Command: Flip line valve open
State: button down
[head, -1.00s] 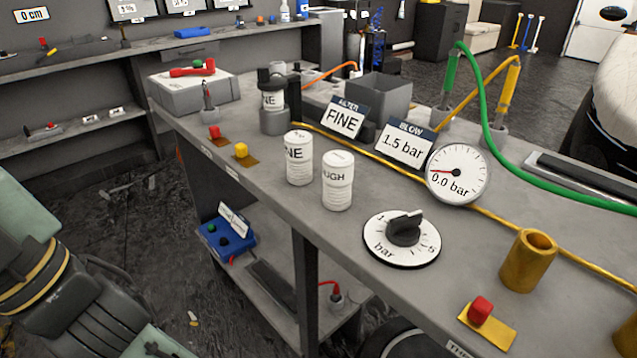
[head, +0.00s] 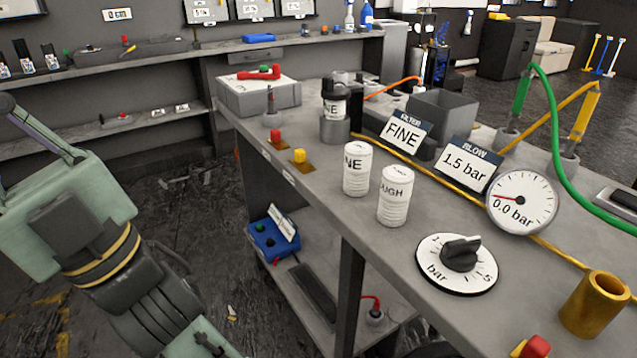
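No part in view carries a readable "line valve" label. A yellow air line (head: 440,178) runs along the bench. The round gauge (head: 521,202) reads 0.0 bar. My arm fills the lower left, off the bench; my gripper is not visible.
The grey workbench (head: 405,245) carries FINE (head: 357,169) and ROUGH (head: 394,196) canisters, a black bar dial (head: 460,254), a brass cup (head: 594,304) and red and yellow buttons. Hoses stand at right. A lower shelf holds a blue box (head: 274,240). The dark floor left of the bench is open.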

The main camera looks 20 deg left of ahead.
aim_at(275, 134)
jog(key=i+j, duration=0.2)
jog(key=j, duration=0.15)
jog(key=i+j, duration=0.2)
jog(key=j, duration=0.15)
jog(key=i+j, duration=0.2)
jog(key=j, duration=0.1)
